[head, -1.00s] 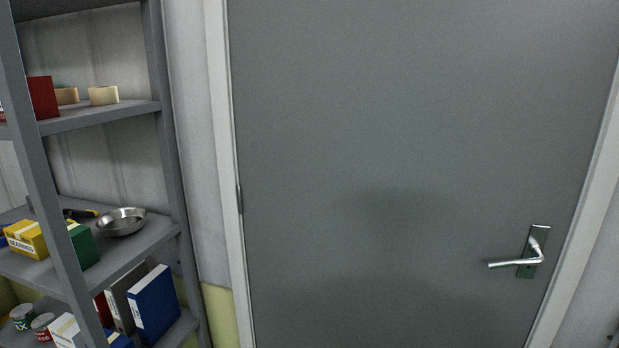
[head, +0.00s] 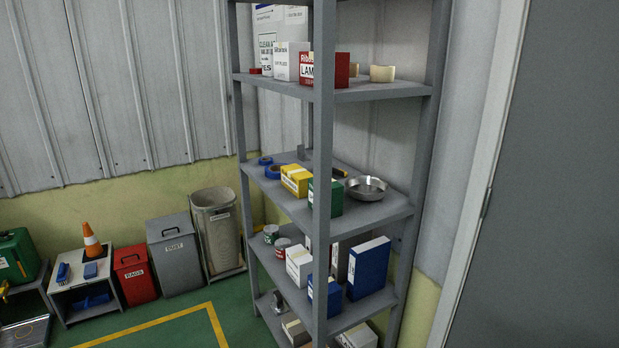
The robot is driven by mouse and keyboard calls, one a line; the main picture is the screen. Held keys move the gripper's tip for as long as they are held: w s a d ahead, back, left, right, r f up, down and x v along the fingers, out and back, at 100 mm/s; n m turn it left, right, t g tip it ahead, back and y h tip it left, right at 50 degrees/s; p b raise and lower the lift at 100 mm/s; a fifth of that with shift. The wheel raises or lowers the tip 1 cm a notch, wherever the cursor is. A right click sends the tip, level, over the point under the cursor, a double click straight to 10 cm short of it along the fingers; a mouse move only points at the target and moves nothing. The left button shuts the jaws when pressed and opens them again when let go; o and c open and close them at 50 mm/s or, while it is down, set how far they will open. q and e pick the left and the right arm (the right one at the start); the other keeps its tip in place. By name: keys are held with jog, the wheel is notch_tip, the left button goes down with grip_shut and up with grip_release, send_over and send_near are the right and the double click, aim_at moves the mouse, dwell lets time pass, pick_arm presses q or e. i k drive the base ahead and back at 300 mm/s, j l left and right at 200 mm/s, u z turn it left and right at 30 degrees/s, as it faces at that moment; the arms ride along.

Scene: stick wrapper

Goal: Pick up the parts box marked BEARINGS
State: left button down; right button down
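A yellow parts box (head: 296,180) with a pale label stands on the middle shelf of the grey rack, toward its left side. Its lettering is too small to read surely now; it may be the BEARINGS box. A green box (head: 325,197) stands to its right, partly behind the front post. A white box (head: 299,264) and a blue box (head: 324,297) stand on the shelf below, with lettering I cannot read. Neither of my grippers is in view.
The grey rack (head: 324,130) has a front post crossing the view. A metal bowl (head: 367,188) and blue tape (head: 273,171) share the middle shelf. Bins (head: 175,257), a low stand and a cone (head: 92,241) line the wall. Green floor lies open before them.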

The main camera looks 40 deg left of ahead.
aim_at(295, 178)
jog(key=u, duration=1.25)
jog(key=z, duration=0.45)
